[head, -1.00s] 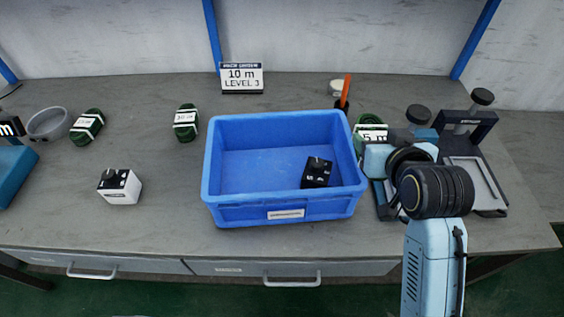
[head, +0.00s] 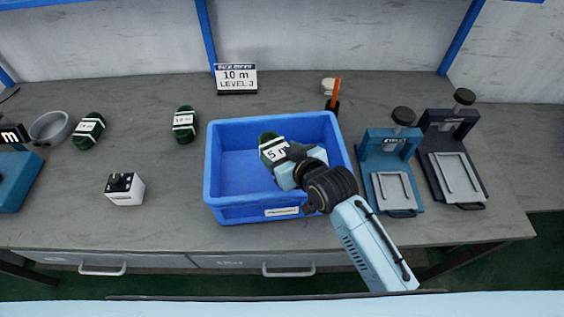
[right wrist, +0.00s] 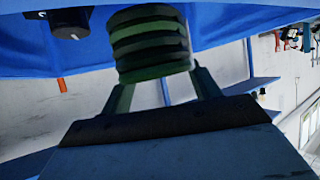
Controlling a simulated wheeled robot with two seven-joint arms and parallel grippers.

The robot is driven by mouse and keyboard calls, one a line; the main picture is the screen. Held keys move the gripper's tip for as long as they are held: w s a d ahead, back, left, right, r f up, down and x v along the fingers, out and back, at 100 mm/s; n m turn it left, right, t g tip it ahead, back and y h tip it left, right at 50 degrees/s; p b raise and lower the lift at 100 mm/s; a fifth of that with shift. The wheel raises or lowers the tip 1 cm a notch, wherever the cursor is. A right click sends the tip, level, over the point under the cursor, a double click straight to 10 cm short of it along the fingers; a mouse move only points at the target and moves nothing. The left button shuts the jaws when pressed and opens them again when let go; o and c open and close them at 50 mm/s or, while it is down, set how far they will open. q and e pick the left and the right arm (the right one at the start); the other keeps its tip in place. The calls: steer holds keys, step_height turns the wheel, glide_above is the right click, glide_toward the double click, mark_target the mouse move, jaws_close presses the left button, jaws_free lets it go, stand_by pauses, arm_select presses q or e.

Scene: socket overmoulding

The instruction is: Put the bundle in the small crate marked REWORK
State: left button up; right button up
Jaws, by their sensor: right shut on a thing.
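Whether the bundle touches the crate floor cannot be told. My left gripper is not in view.
Two more green coils (head: 185,124) (head: 88,131) and a white block with a black top (head: 125,189) lie left of the crate. A blue press (head: 390,172) and a dark press (head: 455,160) stand at the right.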

step_height(320, 180, down, 3)
steer(key=shift+s+r, duration=0.1)
steer(key=shift+r, duration=0.05)
steer(key=shift+f, duration=0.2)
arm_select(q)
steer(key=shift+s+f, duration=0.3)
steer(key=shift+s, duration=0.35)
arm_select(e)
steer(key=shift+f, duration=0.1)
steer(key=shift+f+b, duration=0.3)
steer(key=shift+f, duration=0.1)
steer(key=o, duration=1)
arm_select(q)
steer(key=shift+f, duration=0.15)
arm_select(e)
steer(key=shift+o, duration=0.2)
